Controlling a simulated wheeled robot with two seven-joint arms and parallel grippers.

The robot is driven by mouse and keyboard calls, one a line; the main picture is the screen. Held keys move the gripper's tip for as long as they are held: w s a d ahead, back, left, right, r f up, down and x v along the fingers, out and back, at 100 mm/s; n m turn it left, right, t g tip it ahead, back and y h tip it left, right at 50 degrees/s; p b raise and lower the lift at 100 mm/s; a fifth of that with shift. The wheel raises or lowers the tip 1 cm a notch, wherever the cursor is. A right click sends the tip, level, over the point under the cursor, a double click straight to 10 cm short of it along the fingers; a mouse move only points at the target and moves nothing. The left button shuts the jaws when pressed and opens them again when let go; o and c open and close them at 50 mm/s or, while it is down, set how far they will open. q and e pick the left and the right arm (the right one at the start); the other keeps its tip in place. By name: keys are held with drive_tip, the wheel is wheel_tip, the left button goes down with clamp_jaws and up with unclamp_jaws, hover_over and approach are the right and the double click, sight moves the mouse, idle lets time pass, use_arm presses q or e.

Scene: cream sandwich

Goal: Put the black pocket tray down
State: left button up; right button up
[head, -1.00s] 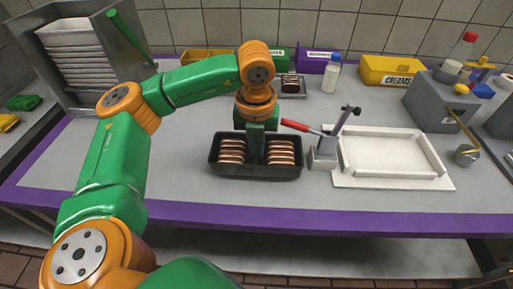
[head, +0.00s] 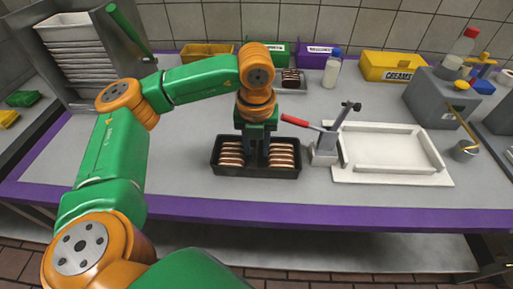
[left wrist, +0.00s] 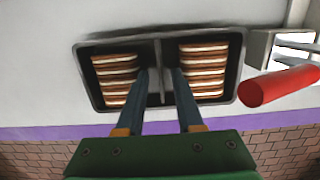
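The black pocket tray (head: 256,172) appears to sit flat on the grey counter, near its purple front edge. It has two pockets with a divider between them, and each pocket holds a row of brown-and-cream sandwiches (head: 230,153). My left gripper (head: 257,158) points down over the tray's middle. In the left wrist view its two fingers (left wrist: 160,78) are apart, one on each side of the divider (left wrist: 157,45), with visible gaps. The fingers reach down to the tray's level. My right gripper is not in view.
A red-handled lever device (head: 323,152) stands close to the tray's right. A white tray (head: 440,178) lies beyond it. Green, purple and yellow bins (head: 392,67), a bottle (head: 331,72) and a small tray line the back. The counter left of the black tray is clear.

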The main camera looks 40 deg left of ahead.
sight(256, 158)
use_arm(q)
wheel_tip(256, 158, up, 11)
drive_tip(key=s+p, duration=0.1)
drive_tip(key=shift+d, duration=0.35)
drive_tip(key=shift+f, duration=0.15)
